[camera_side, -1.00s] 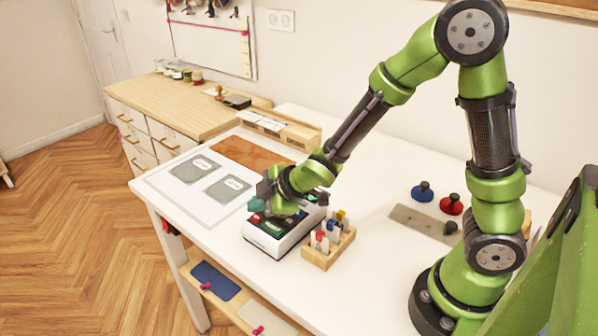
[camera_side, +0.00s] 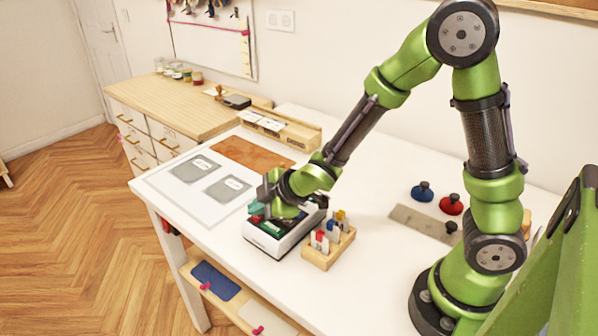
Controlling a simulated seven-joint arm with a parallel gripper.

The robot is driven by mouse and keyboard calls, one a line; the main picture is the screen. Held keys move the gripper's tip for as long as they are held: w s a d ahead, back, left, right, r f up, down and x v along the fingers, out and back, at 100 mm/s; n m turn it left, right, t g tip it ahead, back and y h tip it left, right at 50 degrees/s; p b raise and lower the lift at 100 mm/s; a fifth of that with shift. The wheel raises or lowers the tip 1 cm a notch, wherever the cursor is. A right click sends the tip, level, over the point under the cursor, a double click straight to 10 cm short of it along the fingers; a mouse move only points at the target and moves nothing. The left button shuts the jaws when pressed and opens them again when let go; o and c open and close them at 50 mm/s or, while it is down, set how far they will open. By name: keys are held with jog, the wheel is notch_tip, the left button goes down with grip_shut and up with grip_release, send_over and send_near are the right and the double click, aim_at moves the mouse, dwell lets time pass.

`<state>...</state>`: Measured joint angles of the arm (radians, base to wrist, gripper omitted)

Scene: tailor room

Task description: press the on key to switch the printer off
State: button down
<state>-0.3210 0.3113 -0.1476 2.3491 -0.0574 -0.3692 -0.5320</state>
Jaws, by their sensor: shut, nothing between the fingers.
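The printer (camera_side: 284,240) is a small white box with a dark top that carries coloured keys. It stands on the white table near its front edge. A red key (camera_side: 253,219) and a green area (camera_side: 272,228) show on its top. My gripper (camera_side: 266,208) is shut and empty, pointing down over the left part of the printer's top. The gripper and wrist hide part of the keys. I cannot tell which key is the on key, or whether the fingertips touch one.
A wooden holder (camera_side: 337,248) with several coloured pieces stands close to the printer's right. Two grey pads on a pale mat (camera_side: 209,210) and a brown board (camera_side: 240,150) lie to the left. Blue (camera_side: 422,191) and red (camera_side: 451,204) knobbed pieces stand further right.

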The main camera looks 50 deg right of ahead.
jog(key=shift+f, duration=0.45)
dwell(0.6)
jog(key=shift+r, duration=0.9)
jog(key=shift+r, duration=0.1)
notch_tip(320, 180, up, 5)
jog(key=shift+f, duration=0.1)
dwell(0.4)
dwell(0.4)
